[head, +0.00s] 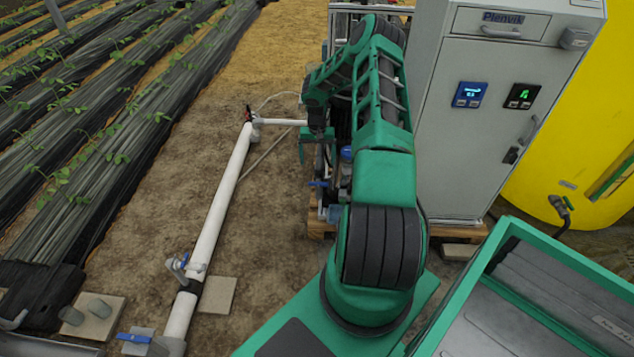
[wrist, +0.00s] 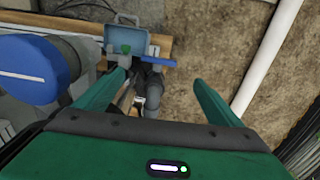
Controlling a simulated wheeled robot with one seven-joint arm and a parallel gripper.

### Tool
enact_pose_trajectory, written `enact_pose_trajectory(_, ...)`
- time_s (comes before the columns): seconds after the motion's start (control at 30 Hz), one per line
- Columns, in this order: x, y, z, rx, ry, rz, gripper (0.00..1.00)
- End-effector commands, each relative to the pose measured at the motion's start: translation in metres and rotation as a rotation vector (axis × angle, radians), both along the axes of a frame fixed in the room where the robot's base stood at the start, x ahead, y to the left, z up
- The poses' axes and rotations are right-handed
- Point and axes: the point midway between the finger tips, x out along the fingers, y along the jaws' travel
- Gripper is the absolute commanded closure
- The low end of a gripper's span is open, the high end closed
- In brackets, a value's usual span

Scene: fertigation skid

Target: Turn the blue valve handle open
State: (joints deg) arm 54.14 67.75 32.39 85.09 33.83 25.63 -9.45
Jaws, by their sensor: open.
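A blue valve handle (wrist: 158,62) shows in the wrist view, on a dark pipe fitting at the edge of the skid, beyond the fingertips. In the head view a blue handle (head: 320,184) sits low on the skid, below my gripper (head: 313,148). My gripper (wrist: 159,80) is open, its green fingers wide apart and nothing visible between them but the dark fitting and ground further off. No contact with the handle shows.
A round blue cap (wrist: 28,68) is close on the left in the wrist view. The grey cabinet (head: 480,130) stands right of my arm, the yellow tank (head: 575,180) beyond it. A white pipe (head: 222,195) runs along bare soil at left; another blue handle (head: 133,338) is at front left.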

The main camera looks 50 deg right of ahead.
Motion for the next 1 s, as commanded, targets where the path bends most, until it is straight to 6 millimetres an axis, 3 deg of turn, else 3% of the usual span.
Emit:
enact_pose_trajectory(0.1,-0.001,-0.004,-0.016,0.010,-0.007,-0.023,0.11)
enact_pose_trajectory(0.37,-0.002,-0.005,-0.036,0.016,-0.008,-0.034,0.11)
enact_pose_trajectory(0.8,-0.002,-0.005,-0.106,0.014,-0.009,-0.034,0.11)
enact_pose_trajectory(1.0,-0.002,-0.006,-0.125,0.013,-0.009,-0.033,0.11)
